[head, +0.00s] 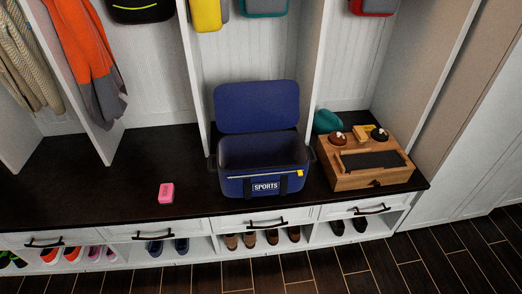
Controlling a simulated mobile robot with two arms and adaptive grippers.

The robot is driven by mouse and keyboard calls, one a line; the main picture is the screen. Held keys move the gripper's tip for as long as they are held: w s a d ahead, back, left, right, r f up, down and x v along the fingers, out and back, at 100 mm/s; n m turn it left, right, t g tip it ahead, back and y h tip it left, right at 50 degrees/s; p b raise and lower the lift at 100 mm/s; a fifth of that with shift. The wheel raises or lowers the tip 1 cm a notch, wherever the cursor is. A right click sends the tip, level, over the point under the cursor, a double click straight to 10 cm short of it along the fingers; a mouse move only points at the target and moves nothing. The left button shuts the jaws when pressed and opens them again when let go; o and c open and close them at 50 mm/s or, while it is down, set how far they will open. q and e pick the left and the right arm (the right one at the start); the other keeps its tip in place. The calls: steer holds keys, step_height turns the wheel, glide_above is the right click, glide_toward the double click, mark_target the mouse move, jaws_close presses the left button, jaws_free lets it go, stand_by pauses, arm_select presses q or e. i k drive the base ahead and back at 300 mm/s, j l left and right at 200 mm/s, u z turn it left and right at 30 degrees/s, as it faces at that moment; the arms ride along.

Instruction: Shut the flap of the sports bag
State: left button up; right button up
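The blue sports bag (265,186) stands on the dark bench top, with a white SPORTS label on its front. Its flap (257,107) is open and stands up at the back, leaning near the white panelled wall. The inside of the bag shows and looks empty. A small yellow tab (299,173) is at the right of its front rim. Neither of my grippers is in view.
A pink box-like item (166,193) lies on the bench (100,190) left of the bag. A wooden box (368,165) with small items on top stands close to the right. White dividers rise behind the bag. Drawers and shoes are below.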

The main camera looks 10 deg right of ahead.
mark_target(252, 106)
steer(key=i+l+u, duration=0.65)
steer(key=l, duration=0.25)
steer(key=i, duration=0.1)
